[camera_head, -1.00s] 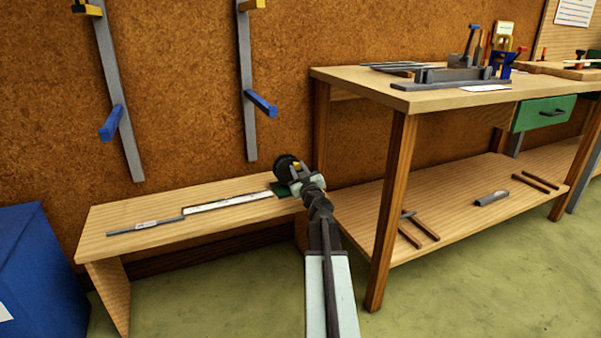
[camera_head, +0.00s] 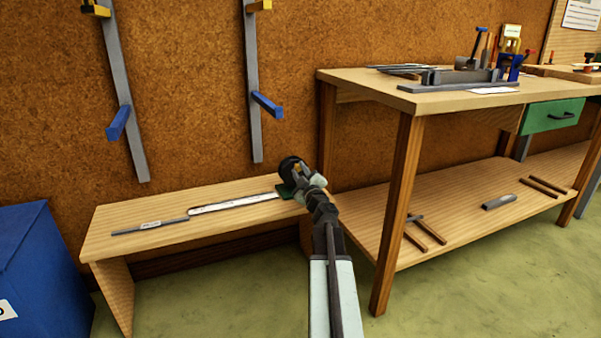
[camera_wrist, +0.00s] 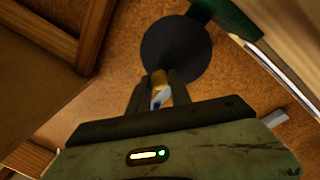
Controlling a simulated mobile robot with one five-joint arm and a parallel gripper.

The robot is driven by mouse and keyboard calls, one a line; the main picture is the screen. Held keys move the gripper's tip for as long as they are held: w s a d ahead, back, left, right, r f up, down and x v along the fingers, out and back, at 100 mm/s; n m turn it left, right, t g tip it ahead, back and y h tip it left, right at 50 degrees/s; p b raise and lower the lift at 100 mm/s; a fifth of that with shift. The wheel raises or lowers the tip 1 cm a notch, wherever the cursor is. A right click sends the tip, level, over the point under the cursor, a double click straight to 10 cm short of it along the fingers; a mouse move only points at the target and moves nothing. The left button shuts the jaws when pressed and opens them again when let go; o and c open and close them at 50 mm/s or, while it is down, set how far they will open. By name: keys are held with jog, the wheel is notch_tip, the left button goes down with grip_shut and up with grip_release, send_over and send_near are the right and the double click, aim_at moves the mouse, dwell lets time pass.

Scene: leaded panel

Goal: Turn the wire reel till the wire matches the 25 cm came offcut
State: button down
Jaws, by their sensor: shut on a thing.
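The wire reel (camera_head: 289,166) is a dark disc on a green base (camera_head: 285,190) at the right end of the low bench. In the wrist view the reel (camera_wrist: 176,50) fills the upper middle. In the head view my gripper (camera_head: 299,173) partly covers the reel. A pale strip (camera_head: 235,203) runs left from the base; I cannot tell the wire apart on it. The grey came offcut (camera_head: 150,225), with a small white label, lies at the strip's left end.
The low bench (camera_head: 110,245) stands against a brown wall. A blue bin (camera_head: 40,265) is at its left. A taller workbench (camera_head: 400,90) with a lower shelf stands close on the right. Clamps (camera_head: 125,90) hang above.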

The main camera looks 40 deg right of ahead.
jog(key=c, duration=1.2)
grip_release()
jog(key=b+v, duration=0.1)
jog(key=v, duration=0.7)
